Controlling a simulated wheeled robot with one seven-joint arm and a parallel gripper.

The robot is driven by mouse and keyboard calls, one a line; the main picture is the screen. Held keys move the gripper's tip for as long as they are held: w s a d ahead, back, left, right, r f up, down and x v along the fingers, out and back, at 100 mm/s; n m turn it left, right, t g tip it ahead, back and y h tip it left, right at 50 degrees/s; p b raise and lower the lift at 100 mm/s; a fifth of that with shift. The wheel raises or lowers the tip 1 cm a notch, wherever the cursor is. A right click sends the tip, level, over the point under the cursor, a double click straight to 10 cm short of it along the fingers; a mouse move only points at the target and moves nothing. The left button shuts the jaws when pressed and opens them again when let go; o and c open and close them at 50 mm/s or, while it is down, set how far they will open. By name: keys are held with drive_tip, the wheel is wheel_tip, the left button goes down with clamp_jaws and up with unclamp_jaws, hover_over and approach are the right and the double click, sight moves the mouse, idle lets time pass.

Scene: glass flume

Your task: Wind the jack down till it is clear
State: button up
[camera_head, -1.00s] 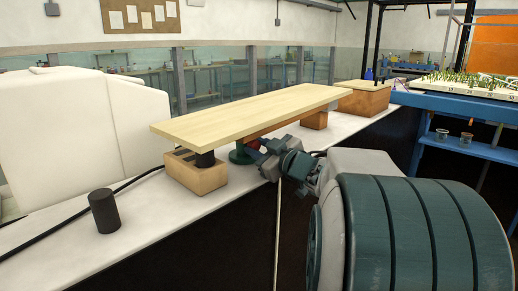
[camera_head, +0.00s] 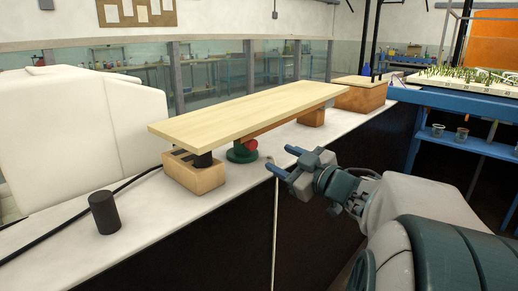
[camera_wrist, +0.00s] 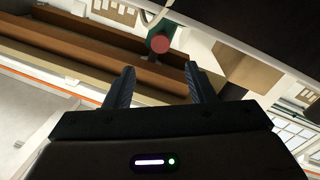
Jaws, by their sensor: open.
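The jack (camera_head: 238,153) has a green round base and a red knob (camera_head: 250,144), and stands under a long pale plank (camera_head: 250,115). The plank hides the jack's top, so I cannot tell whether it touches the underside. My gripper (camera_head: 283,160) is open and empty, to the right of the knob and apart from it, its fingers pointing toward the jack. In the wrist view the red knob (camera_wrist: 160,44) shows beyond the gap between my open fingers (camera_wrist: 160,70), with part of the green jack behind it.
A wooden block (camera_head: 196,178) with a dark piece on it stands under the plank's near end; another wooden block (camera_head: 311,117) stands under its far part. A black cylinder (camera_head: 104,212) and a black cable (camera_head: 75,226) are on the white bench at left. A blue-framed table (camera_head: 460,104) is at right.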

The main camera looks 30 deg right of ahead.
sight(254, 144)
drive_tip(key=v, duration=0.3)
drive_tip(key=shift+s, duration=0.3)
drive_tip(key=shift+p, duration=0.3)
drive_tip(key=w+a+m, duration=0.1)
drive_tip(key=w+m, duration=0.1)
drive_tip(key=w, duration=0.2)
drive_tip(key=w+a+m, duration=0.1)
drive_tip(key=w+m, duration=0.1)
drive_tip(key=w, duration=0.3)
drive_tip(key=w+a+m+p, duration=0.1)
drive_tip(key=w+m, duration=0.1)
drive_tip(key=w, duration=0.3)
drive_tip(key=shift+a+r, duration=0.1)
drive_tip(key=shift+r, duration=0.1)
drive_tip(key=c, duration=1)
